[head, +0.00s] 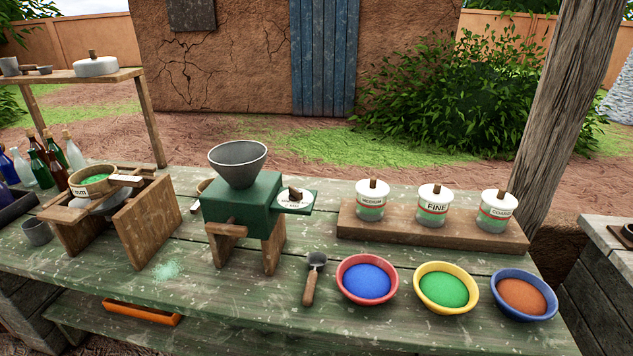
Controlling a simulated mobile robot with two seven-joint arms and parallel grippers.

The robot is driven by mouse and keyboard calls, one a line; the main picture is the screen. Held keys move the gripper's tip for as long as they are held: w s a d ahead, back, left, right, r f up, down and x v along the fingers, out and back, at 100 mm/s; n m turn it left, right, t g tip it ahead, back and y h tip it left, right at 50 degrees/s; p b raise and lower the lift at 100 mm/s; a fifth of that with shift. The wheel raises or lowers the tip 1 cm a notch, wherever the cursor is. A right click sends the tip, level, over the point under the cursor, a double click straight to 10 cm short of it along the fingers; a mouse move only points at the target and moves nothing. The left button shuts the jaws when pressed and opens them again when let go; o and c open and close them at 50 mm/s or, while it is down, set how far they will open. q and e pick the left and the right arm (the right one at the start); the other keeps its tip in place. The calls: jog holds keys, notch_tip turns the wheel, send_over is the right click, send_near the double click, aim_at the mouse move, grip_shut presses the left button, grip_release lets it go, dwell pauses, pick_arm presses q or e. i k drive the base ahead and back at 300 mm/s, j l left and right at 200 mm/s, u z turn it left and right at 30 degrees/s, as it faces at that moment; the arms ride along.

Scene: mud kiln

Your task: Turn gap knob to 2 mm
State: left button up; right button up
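The gap knob (296,194) is a small brown handle on a round white dial (293,202). The dial sits on a green plate at the right side of the green mill (240,205). The dial's lettering is too small to read, so I cannot tell the knob's setting. The mill has a grey hopper (238,165) on top and wooden legs, and stands on the green worn table (215,300). Neither of my grippers shows in the head view.
A scoop (313,278) lies in front of the mill, beside red, yellow and blue-rimmed bowls (367,280) of coloured powder. Lidded jars (433,206) stand on a wooden board behind them. A sieve (93,182) on a wooden stand is at left. Space right of the dial is clear.

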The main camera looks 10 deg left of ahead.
aim_at(295, 195)
jog(key=i+l, duration=0.1)
jog(key=l, duration=0.25)
jog(key=i+l, duration=0.1)
jog(key=l, duration=0.3)
jog(key=i+l, duration=0.15)
jog(key=l, duration=0.2)
jog(key=i+l, duration=0.1)
jog(key=l, duration=0.3)
jog(key=u, duration=0.05)
